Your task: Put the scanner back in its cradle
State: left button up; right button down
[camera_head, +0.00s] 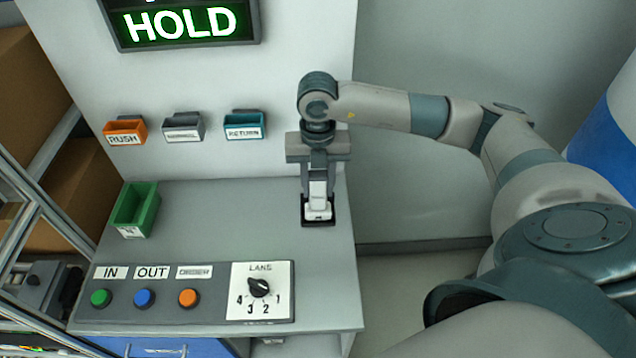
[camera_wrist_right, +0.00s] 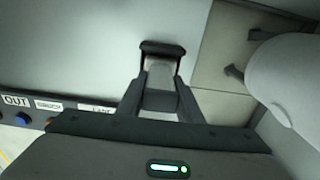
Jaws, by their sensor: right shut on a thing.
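The scanner (camera_head: 317,196) is white and upright near the right edge of the grey bench. Its lower end is at the dark cradle (camera_head: 319,222), within the cradle's outline; I cannot tell if it is fully seated. My right gripper (camera_head: 318,178) points down and is shut on the scanner's upper part. In the right wrist view the scanner (camera_wrist_right: 160,77) shows between the fingers, with the dark cradle (camera_wrist_right: 162,48) just beyond. My left gripper is not in view.
A control panel (camera_head: 215,312) with buttons and a lane dial lies at the bench's front. A green bin (camera_head: 135,210) stands at the left. Orange (camera_head: 125,130), grey (camera_head: 183,127) and teal (camera_head: 245,125) holders hang on the wall panel. The middle of the bench (camera_head: 215,225) is clear.

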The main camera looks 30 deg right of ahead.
jog(key=shift+f, duration=0.25)
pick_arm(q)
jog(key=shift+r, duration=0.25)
pick_arm(e)
jog(key=shift+f, duration=0.2)
jog(key=c, duration=1.3)
grip_release()
jog(key=shift+o, duration=0.2)
notch_tip(320, 180, up, 11)
jog(key=b, duration=0.4)
jog(key=shift+w+b, duration=0.1)
jog(key=shift+b, duration=0.3)
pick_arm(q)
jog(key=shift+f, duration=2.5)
pick_arm(e)
jog(key=shift+r, duration=0.55)
